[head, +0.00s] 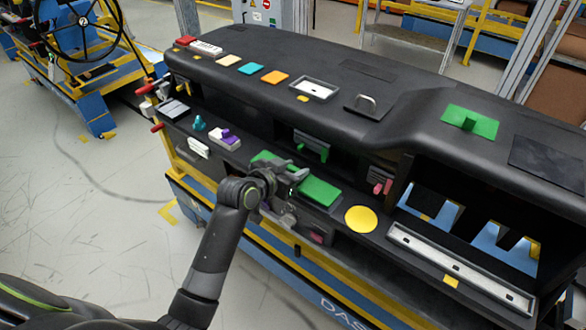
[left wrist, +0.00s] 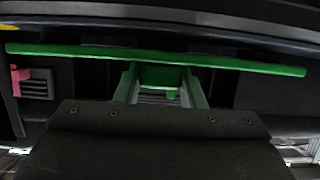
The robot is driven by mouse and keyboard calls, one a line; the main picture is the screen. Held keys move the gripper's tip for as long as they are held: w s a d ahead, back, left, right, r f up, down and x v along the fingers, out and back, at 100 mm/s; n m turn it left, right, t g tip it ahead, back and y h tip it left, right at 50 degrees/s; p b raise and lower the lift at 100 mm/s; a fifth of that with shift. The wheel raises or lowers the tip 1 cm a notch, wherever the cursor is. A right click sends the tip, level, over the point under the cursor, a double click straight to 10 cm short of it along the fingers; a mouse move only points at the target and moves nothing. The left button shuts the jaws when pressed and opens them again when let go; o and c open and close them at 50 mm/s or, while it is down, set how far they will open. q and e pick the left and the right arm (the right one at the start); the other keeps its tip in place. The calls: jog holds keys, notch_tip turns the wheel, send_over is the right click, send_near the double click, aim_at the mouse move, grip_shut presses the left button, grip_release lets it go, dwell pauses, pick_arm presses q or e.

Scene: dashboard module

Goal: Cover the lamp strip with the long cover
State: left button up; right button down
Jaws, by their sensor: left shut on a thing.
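The long green cover (head: 318,191) is held at its middle by my left gripper (head: 287,176), in front of the dashboard. In the left wrist view the cover (left wrist: 80,51) is a thin green bar seen nearly edge-on, with its grip (left wrist: 160,77) between the two fingers of my left gripper (left wrist: 160,90). The lamp strip looks to be the long pale recessed strip (head: 460,268) along the lower ledge at the right, and nothing lies on it. The cover is apart from it, to its left. My right gripper is not in view.
A yellow disc (head: 361,219) lies on the ledge between cover and strip. A yellow tag (head: 451,281) sits at the strip's front edge. A green panel with a grip (head: 470,122) is on the dashboard top. A pink part (head: 382,186) shows in an opening behind.

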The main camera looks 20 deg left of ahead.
pick_arm(q)
jog(key=o, duration=1.1)
jog(key=shift+c, duration=0.2)
jog(key=b+v, duration=0.2)
jog(key=v, duration=1.5)
jog(key=shift+s+a, duration=0.1)
jog(key=shift+s, duration=0.05)
